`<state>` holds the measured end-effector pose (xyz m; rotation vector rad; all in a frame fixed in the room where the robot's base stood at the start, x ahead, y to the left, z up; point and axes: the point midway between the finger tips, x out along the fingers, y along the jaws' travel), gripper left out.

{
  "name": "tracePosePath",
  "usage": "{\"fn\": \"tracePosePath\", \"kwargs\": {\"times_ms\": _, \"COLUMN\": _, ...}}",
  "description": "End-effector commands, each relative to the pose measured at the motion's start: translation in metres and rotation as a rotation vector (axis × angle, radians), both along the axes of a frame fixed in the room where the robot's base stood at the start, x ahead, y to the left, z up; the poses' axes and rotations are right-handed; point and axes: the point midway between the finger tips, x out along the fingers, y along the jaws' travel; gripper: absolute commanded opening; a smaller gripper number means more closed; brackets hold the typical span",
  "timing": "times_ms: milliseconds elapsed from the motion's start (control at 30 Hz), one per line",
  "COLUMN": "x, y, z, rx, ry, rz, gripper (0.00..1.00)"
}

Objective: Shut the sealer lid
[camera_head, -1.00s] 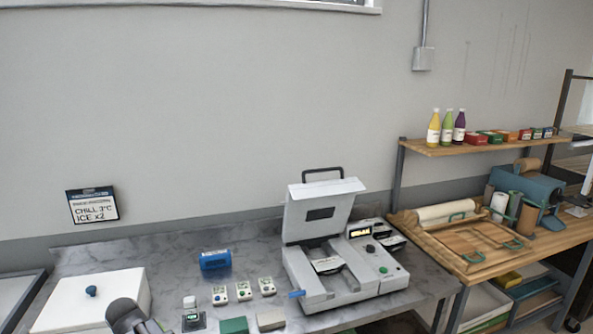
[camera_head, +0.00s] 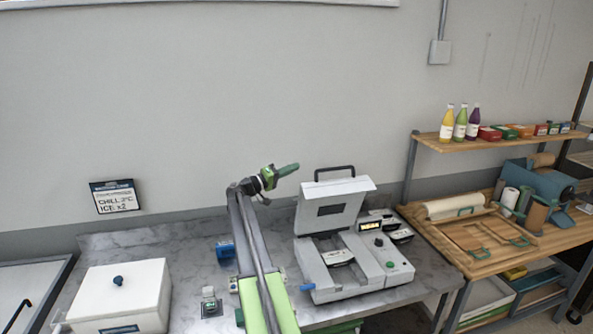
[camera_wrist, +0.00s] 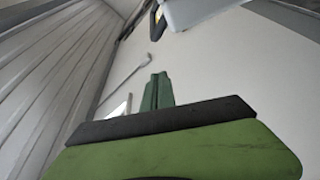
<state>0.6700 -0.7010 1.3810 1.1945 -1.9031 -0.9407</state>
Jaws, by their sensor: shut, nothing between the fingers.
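The sealer (camera_head: 352,272) is a grey machine on the marble counter in the head view. Its lid (camera_head: 333,207) stands open, tilted up at the back, with a dark handle (camera_head: 334,172) on its top edge. My gripper (camera_head: 289,170) is shut and empty, raised to the left of the lid and pointing right towards it, apart from it. In the wrist view the closed green fingers (camera_wrist: 157,92) point ahead, and part of the lid (camera_wrist: 195,10) with its dark handle shows at the top.
A white box (camera_head: 118,295) with a blue knob stands at the left of the counter. A blue item (camera_head: 226,251) sits behind my arm. A sign (camera_head: 112,196) is at the wall. A wooden bench (camera_head: 480,235) and a shelf with bottles (camera_head: 460,128) stand at the right.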

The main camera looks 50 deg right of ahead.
Motion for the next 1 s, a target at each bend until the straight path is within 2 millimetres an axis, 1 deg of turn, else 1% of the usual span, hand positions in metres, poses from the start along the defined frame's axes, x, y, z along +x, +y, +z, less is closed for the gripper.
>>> {"fn": "tracePosePath", "kwargs": {"times_ms": 100, "x": -0.009, "y": -0.025, "z": 0.007, "rx": 0.0, "ry": 0.001, "rz": -0.002, "gripper": 0.0}}
{"fn": "tracePosePath", "kwargs": {"times_ms": 367, "x": -0.028, "y": -0.077, "z": 0.016, "rx": 0.002, "ry": 0.001, "rz": -0.002, "gripper": 0.0}}
{"fn": "tracePosePath", "kwargs": {"times_ms": 433, "x": -0.039, "y": -0.068, "z": 0.002, "rx": 0.002, "ry": 0.0, "rz": -0.001, "gripper": 0.0}}
{"fn": "tracePosePath", "kwargs": {"times_ms": 533, "x": -0.048, "y": -0.06, "z": -0.004, "rx": 0.002, "ry": 0.0, "rz": -0.001, "gripper": 0.0}}
{"fn": "tracePosePath", "kwargs": {"times_ms": 700, "x": -0.055, "y": -0.055, "z": -0.008, "rx": 0.002, "ry": 0.0, "rz": -0.001, "gripper": 0.0}}
{"fn": "tracePosePath", "kwargs": {"times_ms": 967, "x": -0.056, "y": -0.055, "z": -0.007, "rx": 0.002, "ry": 0.0, "rz": -0.001, "gripper": 0.0}}
{"fn": "tracePosePath", "kwargs": {"times_ms": 1000, "x": -0.064, "y": -0.019, "z": -0.007, "rx": 0.002, "ry": 0.0, "rz": 0.002, "gripper": 0.0}}
